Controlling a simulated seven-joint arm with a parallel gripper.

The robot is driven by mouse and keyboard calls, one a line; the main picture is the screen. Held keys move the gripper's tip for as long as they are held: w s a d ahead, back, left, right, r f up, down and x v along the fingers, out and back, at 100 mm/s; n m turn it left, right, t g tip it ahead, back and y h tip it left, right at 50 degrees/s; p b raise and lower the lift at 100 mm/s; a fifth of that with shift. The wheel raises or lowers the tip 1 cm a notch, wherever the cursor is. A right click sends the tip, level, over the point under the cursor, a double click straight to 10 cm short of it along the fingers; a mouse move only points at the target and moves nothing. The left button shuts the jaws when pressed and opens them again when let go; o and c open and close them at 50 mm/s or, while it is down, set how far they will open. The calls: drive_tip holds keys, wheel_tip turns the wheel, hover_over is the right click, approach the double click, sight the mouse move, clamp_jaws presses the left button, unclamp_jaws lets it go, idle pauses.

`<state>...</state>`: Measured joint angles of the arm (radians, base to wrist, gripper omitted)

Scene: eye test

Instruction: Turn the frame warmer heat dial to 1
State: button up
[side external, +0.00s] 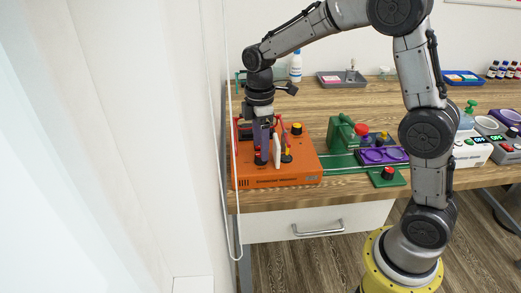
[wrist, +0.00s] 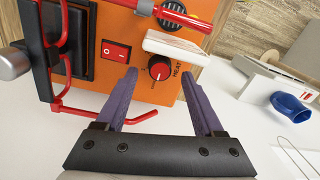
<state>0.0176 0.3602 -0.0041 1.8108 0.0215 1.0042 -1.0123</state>
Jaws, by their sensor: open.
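The orange frame warmer (side external: 305,172) sits at the left end of the wooden bench in the side view. In the wrist view its orange panel (wrist: 208,18) carries a red heat dial (wrist: 159,71) with a white pointer line and the word HEAT beside it. My gripper (wrist: 159,75) is open and empty; its two purple fingers lie on either side of the dial in the picture. I cannot tell whether they touch it. In the side view my gripper (side external: 264,158) points down over the warmer, and the dial cannot be made out there.
A red rocker switch (wrist: 115,52) is left of the dial. A white block (wrist: 177,46) sits close above it, near a red rod (wrist: 188,18). Red bent rods (wrist: 68,60) are at left. A green device (side external: 340,132) and purple tray (side external: 383,156) stand right of the warmer.

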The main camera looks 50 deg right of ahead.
drive_tip(key=shift+f, duration=1.15)
clamp_jaws()
